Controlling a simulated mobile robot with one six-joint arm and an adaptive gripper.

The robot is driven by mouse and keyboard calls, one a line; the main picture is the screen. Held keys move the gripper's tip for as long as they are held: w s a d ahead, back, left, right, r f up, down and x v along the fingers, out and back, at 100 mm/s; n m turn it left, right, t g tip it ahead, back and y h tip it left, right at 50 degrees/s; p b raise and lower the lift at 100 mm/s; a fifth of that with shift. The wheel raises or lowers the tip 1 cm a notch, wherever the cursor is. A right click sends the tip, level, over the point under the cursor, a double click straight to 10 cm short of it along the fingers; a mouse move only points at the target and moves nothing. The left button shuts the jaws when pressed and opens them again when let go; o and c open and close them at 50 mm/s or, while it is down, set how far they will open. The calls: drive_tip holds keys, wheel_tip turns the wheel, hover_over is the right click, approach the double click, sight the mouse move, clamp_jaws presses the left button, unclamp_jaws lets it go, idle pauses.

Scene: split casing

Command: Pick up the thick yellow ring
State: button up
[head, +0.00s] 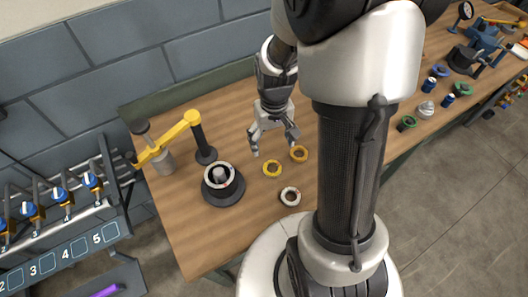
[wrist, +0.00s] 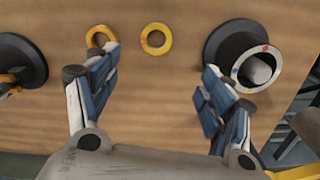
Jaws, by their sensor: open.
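Two yellow rings lie flat on the wooden table. The brighter yellow ring (head: 264,169) has small coloured marks and lies nearer the black casing; the wrist view shows it whole (wrist: 144,41), in front of the gap between my fingers. The other, more orange-yellow ring (head: 307,154) lies to its right in the head view; in the wrist view (wrist: 90,37) my left-hand finger partly covers it. I cannot tell for sure which ring is thicker. My gripper (head: 273,148) is open and empty above the table close to both rings; its spread fingers fill the lower wrist view (wrist: 158,75).
The black casing with a pale ring on top (head: 223,197) stands left of the rings. A white ring (head: 290,204) lies nearer the table's front. A yellow-armed stand (head: 172,135) rises behind the casing. In the wrist view a dark round part (wrist: 32,60) sits at far left.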

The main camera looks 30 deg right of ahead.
drive_tip(key=b, duration=0.3)
hover_over(272, 170)
drive_tip(key=f, duration=1)
drive_tip(key=shift+s+a, duration=0.1)
drive_tip(key=shift+a, duration=0.1)
drive_tip(key=f, duration=0.1)
drive_tip(key=f+b, duration=0.1)
drive_tip(key=f, duration=0.3)
drive_tip(key=shift+d+f+b, duration=0.1)
drive_tip(key=shift+d+b, duration=0.2)
drive_tip(key=shift+b, duration=0.1)
drive_tip(key=shift+c, duration=0.5)
drive_tip(key=c, duration=1)
drive_tip(key=shift+r, duration=0.2)
